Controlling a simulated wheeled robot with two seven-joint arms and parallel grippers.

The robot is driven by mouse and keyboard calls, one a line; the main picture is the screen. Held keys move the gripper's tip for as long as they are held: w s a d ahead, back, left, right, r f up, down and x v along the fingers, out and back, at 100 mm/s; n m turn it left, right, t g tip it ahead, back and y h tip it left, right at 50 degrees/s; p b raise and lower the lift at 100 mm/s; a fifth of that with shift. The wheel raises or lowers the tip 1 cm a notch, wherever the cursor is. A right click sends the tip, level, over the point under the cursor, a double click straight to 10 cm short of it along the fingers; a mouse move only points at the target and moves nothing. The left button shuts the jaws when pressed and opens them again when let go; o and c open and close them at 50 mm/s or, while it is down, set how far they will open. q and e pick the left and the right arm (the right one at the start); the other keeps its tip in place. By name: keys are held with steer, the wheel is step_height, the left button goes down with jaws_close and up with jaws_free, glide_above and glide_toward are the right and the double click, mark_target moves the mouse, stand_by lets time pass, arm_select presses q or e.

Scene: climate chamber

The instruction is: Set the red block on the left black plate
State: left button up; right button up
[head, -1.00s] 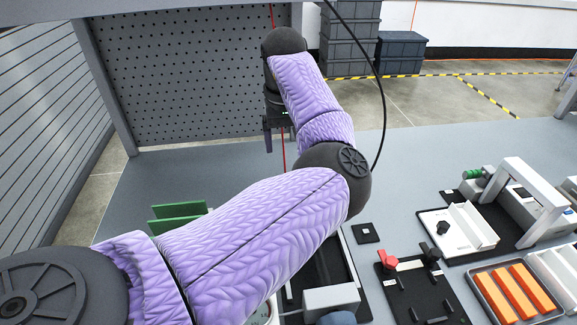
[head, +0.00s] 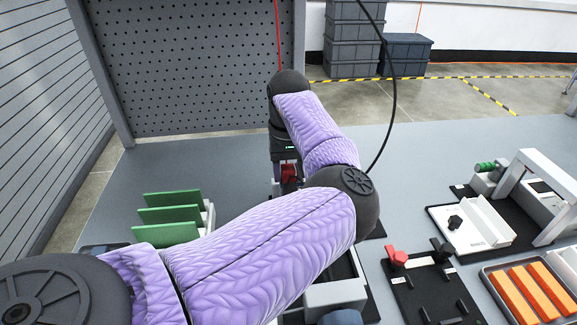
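The red block (head: 289,172) shows as a small red patch between the fingers of my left gripper (head: 287,178), beyond my bent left arm at the picture's middle. The fingers point down on either side of it; I cannot tell whether they press on it. Its lower part and what is under it are hard to make out. A small black plate (head: 379,230) shows only in part to the right of my left elbow. I cannot tell whether it is the left plate; any other plate is hidden behind my arm. My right gripper is not in view.
Green boards (head: 170,215) stand in a rack at the left. A black fixture with a red knob (head: 397,257), a white device (head: 472,225) and a tray of orange bars (head: 524,292) are at the right. A perforated panel (head: 195,70) stands behind. The back right bench is clear.

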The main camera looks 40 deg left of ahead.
arm_select(q)
jaws_close()
